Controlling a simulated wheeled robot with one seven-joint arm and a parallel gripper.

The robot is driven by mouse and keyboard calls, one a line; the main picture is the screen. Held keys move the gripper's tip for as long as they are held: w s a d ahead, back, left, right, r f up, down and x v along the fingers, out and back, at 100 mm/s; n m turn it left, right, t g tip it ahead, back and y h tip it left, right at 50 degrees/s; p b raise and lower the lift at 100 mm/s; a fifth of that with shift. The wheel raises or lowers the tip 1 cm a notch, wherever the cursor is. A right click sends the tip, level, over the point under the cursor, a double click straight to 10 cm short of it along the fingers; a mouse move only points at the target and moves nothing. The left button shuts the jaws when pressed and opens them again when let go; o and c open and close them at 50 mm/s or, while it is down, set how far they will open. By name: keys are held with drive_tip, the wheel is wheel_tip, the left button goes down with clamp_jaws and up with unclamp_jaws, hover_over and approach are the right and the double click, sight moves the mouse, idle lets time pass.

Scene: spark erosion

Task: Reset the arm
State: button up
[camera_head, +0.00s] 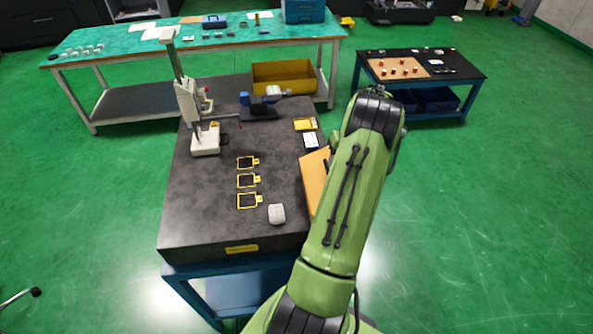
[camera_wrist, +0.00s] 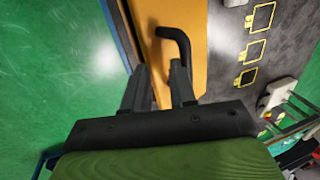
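My green arm (camera_head: 350,190) reaches over the right side of the dark stone table and hides its own gripper in the head view. In the wrist view my gripper (camera_wrist: 158,82) has two dark fingers apart, with orange surface visible between them. They hang over an orange-yellow board (camera_wrist: 180,15), which also shows in the head view (camera_head: 314,178), partly hidden by the arm. A black bent bar (camera_wrist: 175,36) shows over the board by the right finger; whether it touches that finger I cannot tell.
The stone table (camera_head: 220,220) holds yellow-outlined frames (camera_head: 246,181), a light grey block (camera_head: 277,213) and a white measuring stand (camera_head: 203,135). A long green-topped bench (camera_head: 120,45) and a small black-topped table (camera_head: 450,65) stand behind. Green floor is clear at right.

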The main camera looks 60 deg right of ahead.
drive_tip(key=r, duration=0.1)
drive_tip(key=r+p, duration=0.1)
drive_tip(key=r, duration=0.1)
drive_tip(key=shift+w+a+r+p, duration=0.15)
drive_tip(key=shift+a+r+p, duration=0.15)
drive_tip(key=shift+f, duration=0.1)
drive_tip(key=shift+d, duration=0.1)
